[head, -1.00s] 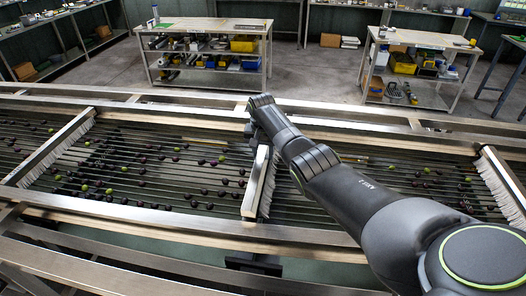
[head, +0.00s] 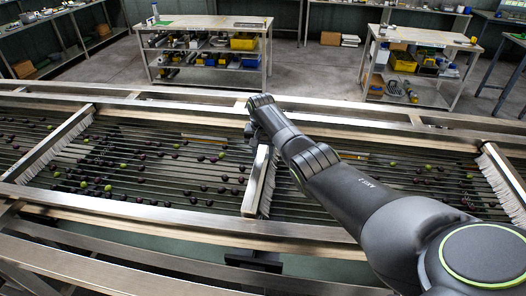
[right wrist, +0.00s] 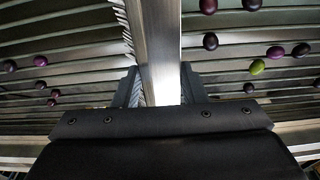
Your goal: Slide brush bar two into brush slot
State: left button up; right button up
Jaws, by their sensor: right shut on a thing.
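A brush bar (head: 257,184), metal with white bristles, spans the middle of the roller bed in the head view, its far end hidden behind my right arm. I cannot tell whether it is seated in a slot, as its ends are not clear. In the right wrist view the metal bar (right wrist: 161,50) runs up between the fingers of my right gripper (right wrist: 160,88), which is shut on it, with bristles along its left side. Another brush bar (head: 52,146) lies across the bed at the left and one (head: 502,176) at the right. My left gripper is not in view.
Dark and green olives lie on the rollers (head: 120,165) on both sides of the middle bar. Metal rails (head: 180,221) edge the bed at front and back. Two workbenches (head: 205,24) with shelves stand beyond it on open floor.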

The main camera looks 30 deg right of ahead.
aim_at(262, 156)
jog(key=shift+f+b, duration=0.35)
jog(key=shift+f, duration=0.15)
jog(key=o, duration=1.4)
jog(key=shift+c, duration=0.2)
jog(key=shift+r, duration=0.4)
notch_tip(262, 156, up, 17)
jog(key=s+a+b, duration=0.1)
jog(key=shift+s+a+f, duration=0.15)
jog(key=shift+s+f, duration=0.05)
jog(key=shift+s, duration=0.2)
